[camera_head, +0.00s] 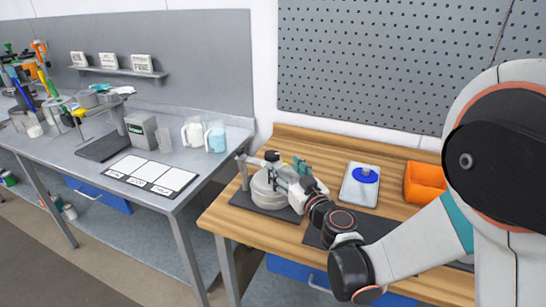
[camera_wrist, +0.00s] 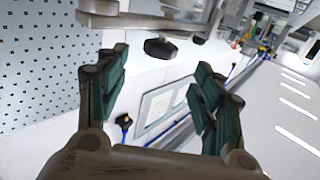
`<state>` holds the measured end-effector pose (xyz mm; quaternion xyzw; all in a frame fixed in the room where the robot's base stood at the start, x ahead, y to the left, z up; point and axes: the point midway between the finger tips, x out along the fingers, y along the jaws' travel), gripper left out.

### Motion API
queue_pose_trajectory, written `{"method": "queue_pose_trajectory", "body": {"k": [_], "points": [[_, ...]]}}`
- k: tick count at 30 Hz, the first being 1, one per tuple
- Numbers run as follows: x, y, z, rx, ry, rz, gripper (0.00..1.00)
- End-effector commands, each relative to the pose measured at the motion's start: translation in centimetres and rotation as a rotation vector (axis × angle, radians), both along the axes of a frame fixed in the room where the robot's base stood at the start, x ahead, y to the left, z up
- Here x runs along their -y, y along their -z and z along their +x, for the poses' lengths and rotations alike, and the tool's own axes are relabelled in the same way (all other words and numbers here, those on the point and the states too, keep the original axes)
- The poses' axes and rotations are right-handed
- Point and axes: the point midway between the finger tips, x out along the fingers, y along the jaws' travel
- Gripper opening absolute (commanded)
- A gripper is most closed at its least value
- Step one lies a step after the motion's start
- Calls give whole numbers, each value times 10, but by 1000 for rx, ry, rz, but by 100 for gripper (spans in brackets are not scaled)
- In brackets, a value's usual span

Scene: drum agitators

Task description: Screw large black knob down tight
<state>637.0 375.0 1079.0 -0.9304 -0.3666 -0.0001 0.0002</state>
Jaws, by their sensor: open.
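A grey drum agitator (camera_head: 266,191) stands on a dark base on the wooden bench, with a clamp frame above it. A black knob (camera_head: 272,155) shows at the top of the frame. In the wrist view a large black knob (camera_wrist: 160,48) hangs under a metal bar, with a smaller black knob to its right. My gripper (camera_wrist: 160,84) is open, its teal fingers apart and nothing between them. The large knob lies ahead of the gap between the fingers, apart from both. In the head view my gripper (camera_head: 302,168) is beside the agitator's right side, partly hidden by my wrist.
To the right on the bench are a white tray (camera_head: 350,191) with a blue round piece and an orange bin (camera_head: 424,183). A perforated wall panel (camera_head: 390,60) rises behind. A grey bench (camera_head: 215,172) at left holds jugs, a box and tools.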

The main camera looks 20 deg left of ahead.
Motion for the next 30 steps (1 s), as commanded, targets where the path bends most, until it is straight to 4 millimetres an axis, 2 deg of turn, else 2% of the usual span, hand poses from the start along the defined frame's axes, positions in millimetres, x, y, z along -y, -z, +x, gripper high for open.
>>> {"method": "queue_pose_trajectory", "body": {"k": [6, 12, 18, 27, 29, 30], "points": [[-31, 2, 33, 0, 0, 0, 61], [-51, 1, 55, 0, 0, 0, 61], [-60, 0, 65, 0, 2, 0, 61], [-62, 0, 67, 0, 2, 0, 61], [-62, 0, 67, 0, 2, 0, 50], [-62, 0, 67, 0, 2, 0, 41]]}}
